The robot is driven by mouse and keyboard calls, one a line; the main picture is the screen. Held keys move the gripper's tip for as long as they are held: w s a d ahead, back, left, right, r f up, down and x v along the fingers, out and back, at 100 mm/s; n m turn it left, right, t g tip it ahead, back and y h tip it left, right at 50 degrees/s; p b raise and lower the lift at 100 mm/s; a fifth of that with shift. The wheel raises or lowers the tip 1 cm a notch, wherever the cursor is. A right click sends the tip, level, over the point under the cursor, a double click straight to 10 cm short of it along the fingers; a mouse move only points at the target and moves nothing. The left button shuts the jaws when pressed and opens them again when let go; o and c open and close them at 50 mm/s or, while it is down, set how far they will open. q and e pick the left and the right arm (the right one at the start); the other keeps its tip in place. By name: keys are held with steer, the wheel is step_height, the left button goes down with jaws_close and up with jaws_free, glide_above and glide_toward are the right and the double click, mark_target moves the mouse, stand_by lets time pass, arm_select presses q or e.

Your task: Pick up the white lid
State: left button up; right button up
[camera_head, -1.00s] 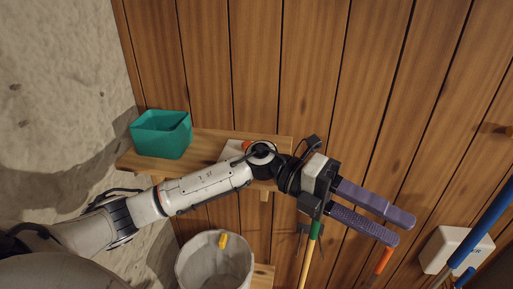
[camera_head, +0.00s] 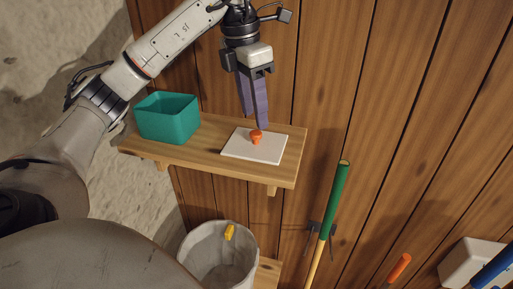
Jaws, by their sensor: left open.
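The white lid (camera_head: 243,151) is a flat square with an orange knob (camera_head: 256,136) on top. It lies flat on the right part of the wooden shelf (camera_head: 214,165). My left gripper (camera_head: 255,122) is open and empty, its purple fingers pointing down just above and behind the knob in the picture. One finger overlaps the other, so the gap between them is hard to see, and I cannot tell whether a fingertip touches the knob. My right gripper is not in view.
A teal open box (camera_head: 166,121) stands on the shelf left of the lid. Below is a pale bin (camera_head: 217,262) with a yellow item (camera_head: 229,232) at its rim. A green-handled tool (camera_head: 333,197) leans by the plank wall. A white box (camera_head: 468,262) is at lower right.

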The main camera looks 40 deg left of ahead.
mark_target(255, 133)
arm_select(q)
steer(key=f, duration=0.5)
steer(key=shift+w+f, duration=0.2)
steer(key=shift+f, duration=0.1)
steer(key=c, duration=1.1)
